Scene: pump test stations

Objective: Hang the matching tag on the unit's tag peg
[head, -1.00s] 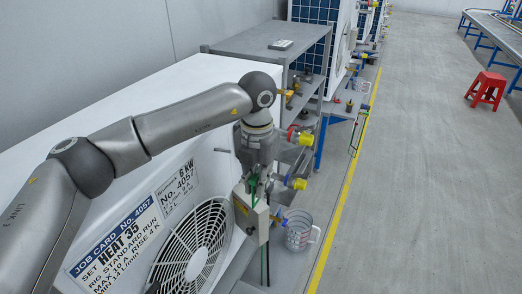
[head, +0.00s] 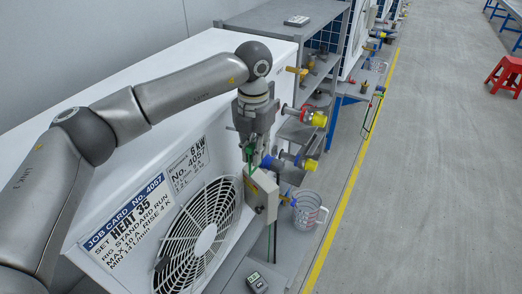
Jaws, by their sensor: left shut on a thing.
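The unit is a white box with a round fan grille (head: 204,235). Its front carries a job card (head: 128,222) reading No. 4057, SET HEAT 35, and a 6 KW plate (head: 190,168), also No. 4057. My left gripper (head: 251,160) points down beside the unit's right end. It is shut on a small green thing, which looks like a tag; the fingers hide most of it and I cannot read it. The tag peg cannot be made out and may be hidden behind the gripper. My right gripper is out of view.
A pale box (head: 263,196) sits just below the gripper. Red-yellow (head: 314,118) and blue (head: 270,163) valve fittings stick out close to its right. A clear jug (head: 308,211) and a small meter (head: 257,283) stand lower down.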

